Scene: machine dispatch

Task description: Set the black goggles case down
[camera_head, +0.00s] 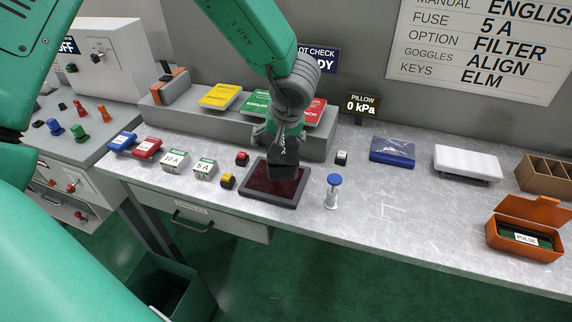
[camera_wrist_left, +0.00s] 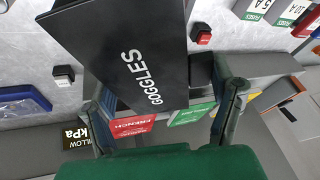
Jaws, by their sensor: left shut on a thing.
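The black goggles case (camera_wrist_left: 150,48), with white "GOGGLES" lettering, fills the upper middle of the left wrist view. In the head view it shows as a dark block (camera_head: 283,166) under my left gripper (camera_head: 284,147). My left gripper is shut on the case; its two fingers also show in the left wrist view (camera_wrist_left: 168,108). The case is over the back part of a dark-framed, dark red pad (camera_head: 262,187) on the bench and hides part of it. I cannot tell whether it touches the pad. My right gripper is not in view.
A yellow button (camera_head: 227,181) and a blue-topped plunger (camera_head: 334,190) flank the pad. A grey ledge (camera_head: 180,118) with coloured booklets stands behind. An orange case (camera_head: 528,228) stands open at right. The bench between plunger and orange case is clear.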

